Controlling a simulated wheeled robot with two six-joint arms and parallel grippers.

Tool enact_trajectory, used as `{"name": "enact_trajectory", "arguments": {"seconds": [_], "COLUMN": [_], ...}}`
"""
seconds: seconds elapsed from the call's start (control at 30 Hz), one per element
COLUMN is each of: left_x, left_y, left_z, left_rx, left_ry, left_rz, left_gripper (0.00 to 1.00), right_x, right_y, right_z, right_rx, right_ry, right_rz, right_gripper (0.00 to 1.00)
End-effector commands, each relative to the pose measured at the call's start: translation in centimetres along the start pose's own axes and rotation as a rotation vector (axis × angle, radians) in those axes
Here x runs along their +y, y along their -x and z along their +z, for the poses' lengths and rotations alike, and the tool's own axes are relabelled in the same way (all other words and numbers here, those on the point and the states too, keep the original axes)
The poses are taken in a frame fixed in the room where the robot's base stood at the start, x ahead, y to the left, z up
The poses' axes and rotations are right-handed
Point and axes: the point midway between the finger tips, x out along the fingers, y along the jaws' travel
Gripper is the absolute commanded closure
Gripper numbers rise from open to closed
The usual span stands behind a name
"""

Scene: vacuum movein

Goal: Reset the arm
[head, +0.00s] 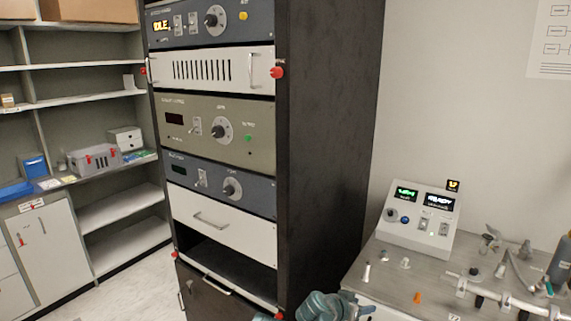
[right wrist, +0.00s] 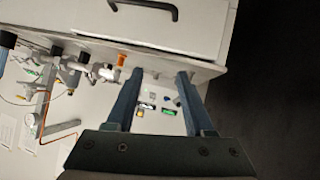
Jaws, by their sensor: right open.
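My right gripper (head: 328,306) shows at the bottom edge of the head view, between the dark rack and the bench, partly cut off by the frame. In the right wrist view the two blue-grey fingers (right wrist: 160,76) are apart, with nothing between them. Their tips lie in front of the bench edge in that picture; whether they touch it I cannot tell. My left gripper is not in view.
A dark equipment rack (head: 330,130) stands in the middle. At right, a bench (head: 385,280) bears a control box (head: 418,222), metal pipework (head: 505,298) and small fittings. Shelves (head: 75,100) stand at left. Floor (head: 135,285) shows between shelves and rack.

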Motion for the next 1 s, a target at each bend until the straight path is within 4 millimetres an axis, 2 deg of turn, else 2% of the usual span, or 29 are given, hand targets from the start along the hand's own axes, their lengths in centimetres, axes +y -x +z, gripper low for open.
{"name": "enact_trajectory", "arguments": {"seconds": [0.27,0.37,0.5,0.6,0.7,0.8,1.0], "left_x": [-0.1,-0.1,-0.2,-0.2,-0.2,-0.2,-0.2], "left_y": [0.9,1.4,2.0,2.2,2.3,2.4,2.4], "left_z": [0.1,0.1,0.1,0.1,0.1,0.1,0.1], "left_rx": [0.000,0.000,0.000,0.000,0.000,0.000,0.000], "left_ry": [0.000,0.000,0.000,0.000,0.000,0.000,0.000], "left_rz": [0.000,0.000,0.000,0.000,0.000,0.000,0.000], "left_gripper": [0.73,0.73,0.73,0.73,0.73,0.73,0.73], "right_x": [0.2,0.2,0.2,0.2,0.3,0.3,0.3], "right_y": [3.1,5.4,9.7,12.3,14.0,14.8,14.9], "right_z": [6.6,10.1,14.9,17.1,18.4,19.0,19.1], "right_rx": [-0.282,-0.429,-0.630,-0.722,-0.776,-0.798,-0.802], "right_ry": [0.275,0.437,0.690,0.825,0.910,0.950,0.960], "right_rz": [-0.064,-0.139,-0.311,-0.430,-0.514,-0.557,-0.567], "right_gripper": [0.47,0.47,0.47,0.47,0.47,0.47,0.47]}}
